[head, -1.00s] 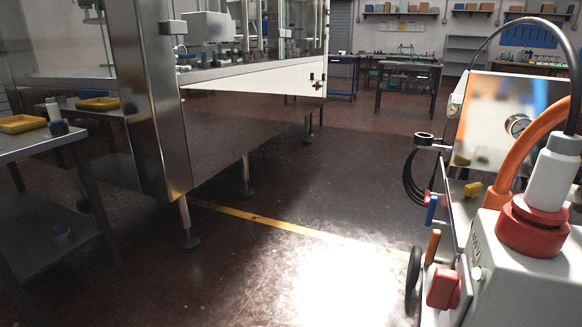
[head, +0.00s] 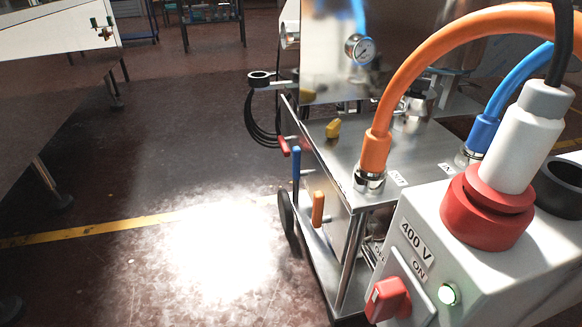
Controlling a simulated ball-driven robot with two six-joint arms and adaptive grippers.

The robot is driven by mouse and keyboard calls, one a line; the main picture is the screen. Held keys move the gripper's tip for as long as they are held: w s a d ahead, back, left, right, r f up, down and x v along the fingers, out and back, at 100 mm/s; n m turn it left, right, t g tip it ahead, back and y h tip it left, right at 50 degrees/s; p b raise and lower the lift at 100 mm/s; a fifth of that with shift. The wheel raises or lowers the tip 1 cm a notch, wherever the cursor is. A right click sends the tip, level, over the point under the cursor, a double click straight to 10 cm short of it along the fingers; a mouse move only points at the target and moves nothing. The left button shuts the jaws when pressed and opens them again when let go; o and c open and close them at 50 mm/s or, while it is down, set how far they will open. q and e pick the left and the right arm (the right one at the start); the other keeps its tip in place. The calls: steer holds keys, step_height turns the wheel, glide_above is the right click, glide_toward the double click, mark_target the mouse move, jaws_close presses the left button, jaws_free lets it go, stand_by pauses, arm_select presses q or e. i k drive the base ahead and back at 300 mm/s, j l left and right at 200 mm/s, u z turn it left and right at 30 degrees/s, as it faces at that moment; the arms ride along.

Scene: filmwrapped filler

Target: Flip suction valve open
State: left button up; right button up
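A steel pump cart (head: 375,160) stands at the right of the head view. On its left side are an upright blue lever handle (head: 296,165), an upright orange lever handle (head: 318,208) and a small red handle (head: 283,146). A yellow handle (head: 333,128) sits on its top. An orange hose (head: 390,95) joins the fitting by a label that seems to read OUT; a blue hose (head: 510,85) joins a fitting behind it, by another label (head: 447,168). No marking shows which handle is the suction valve. Neither gripper is in view.
A grey 400 V box (head: 470,265) with a red switch (head: 388,300), lit green lamp (head: 448,294) and red-and-white plug (head: 490,205) fills the lower right. The floor (head: 150,260) left of the cart is open.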

mark_target(296, 173)
steer(key=i+j+u, duration=0.2)
steer(key=j+u, duration=0.15)
steer(key=i+j+u, duration=0.3)
steer(key=j, duration=0.15)
steer(key=i+j+u, duration=0.2)
steer(key=j+u, duration=0.15)
